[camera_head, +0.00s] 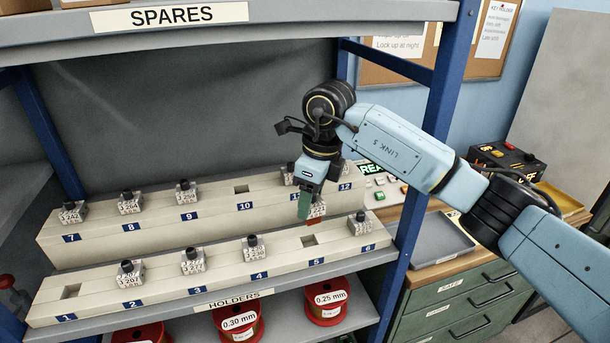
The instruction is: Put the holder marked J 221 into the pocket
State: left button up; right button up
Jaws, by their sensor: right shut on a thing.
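My right gripper (307,205) reaches in from the right and points down, just behind and above the empty pocket over label 5 (308,240). It is shut on a small grey holder (319,209), mostly hidden by the green and red fingers; its marking cannot be read. Other empty pockets show over label 1 (71,291) and label 10 (241,188). My left gripper is not in view.
Front-row holders stand over labels 2 (131,274), 3 (192,263), 4 (253,248) and 6 (361,224). Back-row holders stand over 7 (73,212), 8 (130,202) and 9 (186,192). A blue shelf post (423,170) stands right.

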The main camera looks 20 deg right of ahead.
jog(key=shift+w+a+r+m, duration=0.1)
jog(key=shift+w+r+m, duration=0.2)
jog(key=shift+w+m, duration=0.15)
jog(key=shift+s+f+b, duration=0.15)
jog(key=shift+f+b, duration=0.2)
jog(key=shift+f, duration=0.3)
notch_tip(320, 180, down, 4)
jog(key=shift+r+b, duration=0.2)
jog(key=shift+b, duration=0.9)
jog(key=shift+f+b, duration=0.35)
jog(key=shift+f, duration=0.25)
jog(key=shift+f+b, duration=1.3)
jog(key=shift+f, duration=0.35)
jog(key=o, duration=1.4)
